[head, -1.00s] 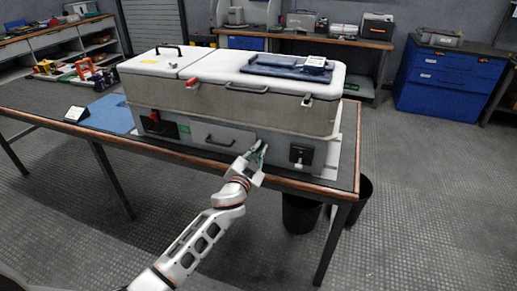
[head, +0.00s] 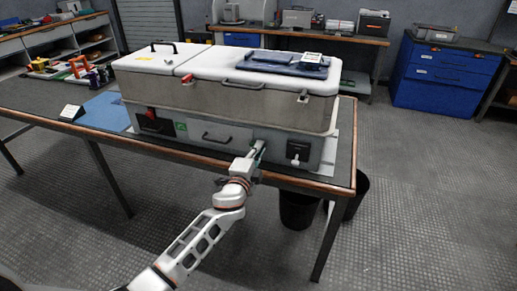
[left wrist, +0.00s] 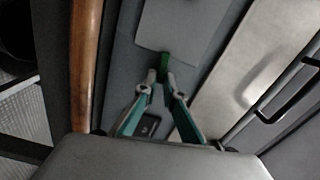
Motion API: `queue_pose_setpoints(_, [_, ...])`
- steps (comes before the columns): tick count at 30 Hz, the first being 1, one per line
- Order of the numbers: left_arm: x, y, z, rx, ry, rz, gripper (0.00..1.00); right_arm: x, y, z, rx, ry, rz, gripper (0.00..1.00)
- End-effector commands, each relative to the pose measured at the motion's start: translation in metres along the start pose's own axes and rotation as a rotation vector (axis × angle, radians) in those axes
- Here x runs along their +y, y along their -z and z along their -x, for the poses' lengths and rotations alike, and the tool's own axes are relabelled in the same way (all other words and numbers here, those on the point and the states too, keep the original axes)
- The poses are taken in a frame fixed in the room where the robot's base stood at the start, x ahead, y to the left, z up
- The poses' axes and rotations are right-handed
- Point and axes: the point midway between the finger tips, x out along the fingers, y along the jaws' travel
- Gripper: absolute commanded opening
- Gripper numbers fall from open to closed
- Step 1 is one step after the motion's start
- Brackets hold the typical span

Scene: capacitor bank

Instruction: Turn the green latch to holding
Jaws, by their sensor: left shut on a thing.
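The green latch (left wrist: 164,62) shows in the left wrist view as a small green piece between my fingertips, partly hidden by them. My left gripper (left wrist: 161,78) is shut on it. In the head view my left gripper (head: 258,150) reaches the front face of the grey lower cabinet (head: 272,150), between the drawer handle and the dark square fitting. The latch itself cannot be made out there. The latch's turned position cannot be told. My right gripper is not in view.
A case with white lids (head: 160,58) sits above the cabinet on the wooden-edged table (head: 345,180). A drawer handle (head: 216,139) and a black square fitting with a light lever (head: 297,151) flank my gripper. A black bin (head: 297,208) stands below.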

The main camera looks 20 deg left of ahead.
Motion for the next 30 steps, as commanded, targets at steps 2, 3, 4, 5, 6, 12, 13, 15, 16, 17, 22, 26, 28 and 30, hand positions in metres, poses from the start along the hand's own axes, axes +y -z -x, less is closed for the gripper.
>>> queue_pose_setpoints(2, [0.0016,-0.0008,0.0001,-0.002,-0.001,-0.036,0.0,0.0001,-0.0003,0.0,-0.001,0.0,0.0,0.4])
queue_pose_setpoints(3, [0.0018,-0.0009,0.0001,-0.002,-0.001,-0.051,0.0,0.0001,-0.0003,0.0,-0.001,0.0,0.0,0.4])
queue_pose_setpoints(4, [0.002,-0.0009,0.0001,-0.002,-0.001,-0.061,0.0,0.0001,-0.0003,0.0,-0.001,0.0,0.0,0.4])
queue_pose_setpoints(5, [0.0021,-0.0009,0.0001,-0.002,-0.001,-0.07,0.0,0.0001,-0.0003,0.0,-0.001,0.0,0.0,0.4])
queue_pose_setpoints(6, [0.0023,-0.0009,0.0001,-0.002,-0.001,-0.082,0.0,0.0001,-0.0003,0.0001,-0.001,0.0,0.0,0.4])
queue_pose_setpoints(12, [0.0028,-0.001,0.0001,-0.001,-0.001,-0.11,0.0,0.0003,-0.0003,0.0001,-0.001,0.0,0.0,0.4])
queue_pose_setpoints(13, [0.0028,-0.001,0.0001,-0.001,-0.001,-0.112,0.0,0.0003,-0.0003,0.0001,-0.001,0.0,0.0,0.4])
queue_pose_setpoints(15, [0.0028,-0.001,0.0001,-0.001,-0.001,-0.114,0.0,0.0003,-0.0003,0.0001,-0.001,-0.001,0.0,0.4])
queue_pose_setpoints(16, [0.0028,-0.001,0.0001,-0.001,-0.001,-0.114,0.0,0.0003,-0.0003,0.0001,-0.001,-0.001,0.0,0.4])
queue_pose_setpoints(17, [0.0028,-0.001,0.0001,-0.001,-0.001,-0.114,0.0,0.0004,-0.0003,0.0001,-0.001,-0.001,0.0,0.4])
queue_pose_setpoints(22, [0.0028,-0.001,0.0001,-0.001,-0.001,-0.113,0.0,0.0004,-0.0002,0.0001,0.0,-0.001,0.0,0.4])
queue_pose_setpoints(26, [0.0028,-0.0009,0.0001,-0.001,-0.001,-0.112,0.26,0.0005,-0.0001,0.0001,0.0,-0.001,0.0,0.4])
queue_pose_setpoints(28, [0.0027,-0.0009,0.0001,-0.001,-0.001,-0.112,0.26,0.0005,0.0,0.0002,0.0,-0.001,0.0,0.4])
queue_pose_setpoints(30, [0.0026,-0.0007,0.0001,-0.001,-0.001,-0.112,0.26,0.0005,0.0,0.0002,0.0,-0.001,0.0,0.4])
